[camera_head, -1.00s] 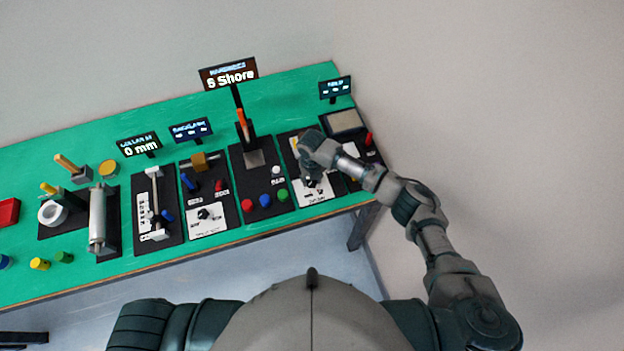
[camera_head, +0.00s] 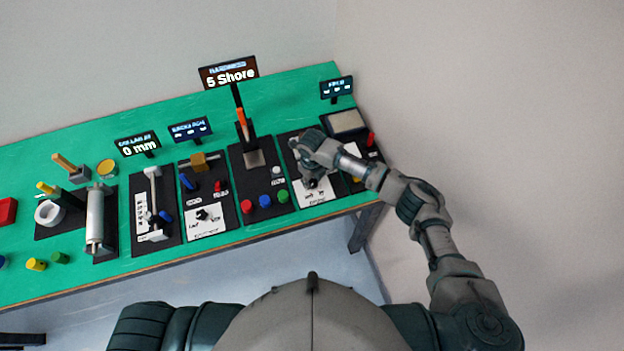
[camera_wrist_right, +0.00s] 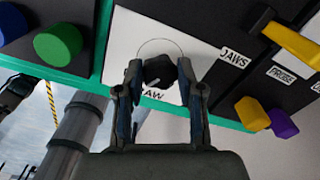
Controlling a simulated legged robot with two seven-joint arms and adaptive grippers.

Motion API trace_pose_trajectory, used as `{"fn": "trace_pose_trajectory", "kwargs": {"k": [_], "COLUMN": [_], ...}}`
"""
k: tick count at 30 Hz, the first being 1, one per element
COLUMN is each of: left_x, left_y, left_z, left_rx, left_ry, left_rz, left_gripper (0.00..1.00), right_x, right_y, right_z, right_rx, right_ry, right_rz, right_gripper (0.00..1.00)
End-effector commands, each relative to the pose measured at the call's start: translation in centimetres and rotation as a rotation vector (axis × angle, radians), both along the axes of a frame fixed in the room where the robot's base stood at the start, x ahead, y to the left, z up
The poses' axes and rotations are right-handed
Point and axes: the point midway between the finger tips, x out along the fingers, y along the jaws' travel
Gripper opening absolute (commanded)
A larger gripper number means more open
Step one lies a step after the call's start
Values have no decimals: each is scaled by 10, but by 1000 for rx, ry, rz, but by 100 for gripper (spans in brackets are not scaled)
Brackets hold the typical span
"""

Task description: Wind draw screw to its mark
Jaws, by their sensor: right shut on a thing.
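The draw screw's black knob (camera_wrist_right: 158,72) sits on a white plate (camera_wrist_right: 150,38) with a thin arc drawn around it; the label below is partly covered and reads "AW". My right gripper (camera_wrist_right: 160,84) is shut on this knob, one finger on each side, in the right wrist view. A light pointer line shows on the knob's face. In the head view my right gripper (camera_head: 308,172) reaches down onto the panel (camera_head: 317,195) second from the right end of the bench, hiding most of the knob. My left gripper is not in view.
A hardness sign (camera_head: 229,73) appears to read "5 Shore". Red (camera_head: 246,207), blue and green buttons stand just left of the panel. In the wrist view a yellow bar (camera_wrist_right: 292,43) and yellow and purple knobs (camera_wrist_right: 282,123) lie to the right.

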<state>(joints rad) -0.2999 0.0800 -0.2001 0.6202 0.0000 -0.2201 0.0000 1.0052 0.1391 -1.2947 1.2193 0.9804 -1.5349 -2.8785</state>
Motion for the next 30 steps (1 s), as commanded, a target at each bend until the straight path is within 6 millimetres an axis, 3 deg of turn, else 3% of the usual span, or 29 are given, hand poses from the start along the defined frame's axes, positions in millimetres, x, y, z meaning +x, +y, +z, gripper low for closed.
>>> {"fn": "trace_pose_trajectory", "kwargs": {"k": [8, 9, 12, 23, 30], "left_x": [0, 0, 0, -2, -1], "left_y": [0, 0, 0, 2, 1], "left_z": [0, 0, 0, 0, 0], "left_rx": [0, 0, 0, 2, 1], "left_ry": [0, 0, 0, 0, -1], "left_rz": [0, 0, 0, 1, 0], "left_gripper": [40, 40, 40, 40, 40], "right_x": [5, 5, 4, 1, 3], "right_y": [1, 1, 1, 0, 1], "right_z": [5, 5, 4, 6, 48], "right_rx": [7, 7, 5, 2, 3], "right_ry": [-14, -14, -13, -5, -8], "right_rz": [0, 0, 0, 0, 0], "right_gripper": [2, 40, 62, 62, 62]}}
